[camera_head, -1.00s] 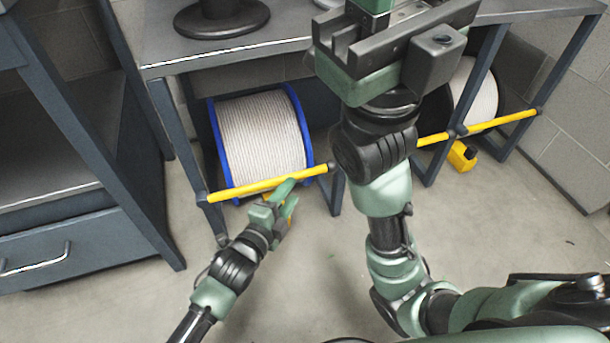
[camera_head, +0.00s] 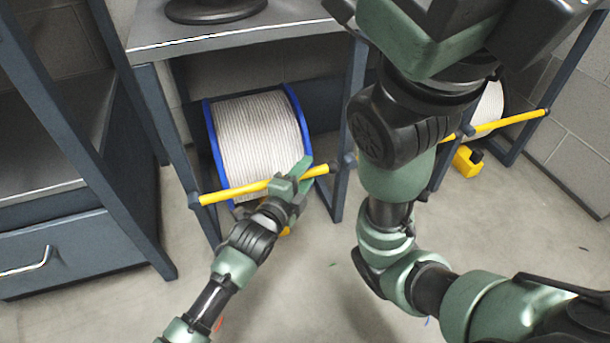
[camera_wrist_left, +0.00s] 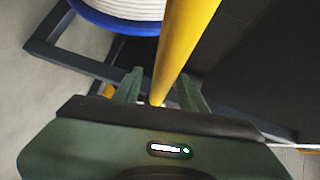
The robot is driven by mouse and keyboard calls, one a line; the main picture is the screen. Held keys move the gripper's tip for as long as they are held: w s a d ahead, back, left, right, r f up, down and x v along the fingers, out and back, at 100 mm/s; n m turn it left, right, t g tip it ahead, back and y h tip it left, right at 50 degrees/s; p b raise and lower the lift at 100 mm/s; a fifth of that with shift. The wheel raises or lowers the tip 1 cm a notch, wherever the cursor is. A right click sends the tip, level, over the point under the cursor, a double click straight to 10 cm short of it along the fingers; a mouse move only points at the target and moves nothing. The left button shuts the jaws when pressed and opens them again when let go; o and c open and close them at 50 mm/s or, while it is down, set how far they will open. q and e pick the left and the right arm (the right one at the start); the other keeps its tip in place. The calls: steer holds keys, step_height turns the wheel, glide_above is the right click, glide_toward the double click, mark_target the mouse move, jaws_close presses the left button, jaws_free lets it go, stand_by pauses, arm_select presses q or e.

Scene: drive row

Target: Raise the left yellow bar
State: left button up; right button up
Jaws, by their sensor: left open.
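The white cable drum with blue rims (camera_head: 258,137) stands behind the bar. Grey bench frame posts (camera_head: 350,130) flank it. A right yellow bar (camera_head: 510,122) and a yellow block (camera_head: 466,161) are farther right. A drawer cabinet (camera_head: 70,255) stands left.

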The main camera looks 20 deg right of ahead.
arm_select(q)
jaws_close()
stand_by(1.4)
